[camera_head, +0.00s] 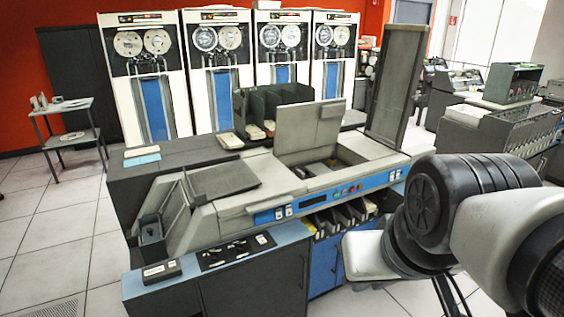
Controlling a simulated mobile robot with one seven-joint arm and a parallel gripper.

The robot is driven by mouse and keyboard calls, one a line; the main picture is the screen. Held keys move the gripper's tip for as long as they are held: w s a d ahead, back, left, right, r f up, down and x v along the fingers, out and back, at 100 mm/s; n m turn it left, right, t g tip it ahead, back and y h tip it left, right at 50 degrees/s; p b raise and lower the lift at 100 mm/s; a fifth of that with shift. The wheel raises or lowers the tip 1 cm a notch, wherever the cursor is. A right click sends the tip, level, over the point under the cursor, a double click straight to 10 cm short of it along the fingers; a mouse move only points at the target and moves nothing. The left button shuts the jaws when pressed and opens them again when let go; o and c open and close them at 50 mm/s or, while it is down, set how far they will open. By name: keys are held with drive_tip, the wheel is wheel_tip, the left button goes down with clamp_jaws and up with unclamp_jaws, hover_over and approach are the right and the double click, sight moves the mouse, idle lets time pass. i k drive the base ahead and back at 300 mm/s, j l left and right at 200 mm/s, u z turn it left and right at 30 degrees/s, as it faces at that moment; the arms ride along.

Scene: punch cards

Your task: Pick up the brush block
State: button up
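I cannot make out for certain which thing is the brush block. A small dark block with a light top (161,272) lies on the low blue-edged shelf at the front left of the card machine (290,208). A dark open-topped box (152,240) stands just behind it. Small dark parts (318,170) show in the opening under the machine's raised grey cover (308,127). My arm comes in from the right, in front of the machine's right end. Its fingertips do not show, so I cannot see whether it holds anything.
The low shelf (133,288) also bears a dark panel with light labels (236,250). A tall dark panel (398,85) rises at the machine's right. Tape cabinets (152,95) line the back wall. A small side table (62,108) stands left; the floor (60,215) there is clear.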

sight(298, 173)
drive_tip(key=k+l+u, duration=0.1)
drive_tip(key=l+u, duration=0.25)
drive_tip(key=l, duration=0.85)
drive_tip(key=i+l+u, duration=0.2)
drive_tip(key=i+l, duration=0.15)
drive_tip(key=i+l+u, duration=0.15)
drive_tip(key=i+l, duration=0.25)
drive_tip(key=i, duration=0.15)
drive_tip(key=i+l+u, duration=0.2)
drive_tip(key=i+l, duration=0.2)
drive_tip(key=i+l+u, duration=0.15)
drive_tip(key=i+l, duration=0.25)
drive_tip(key=l, duration=0.2)
drive_tip(key=i+l+u, duration=0.2)
drive_tip(key=i+l, duration=0.15)
drive_tip(key=l, duration=0.2)
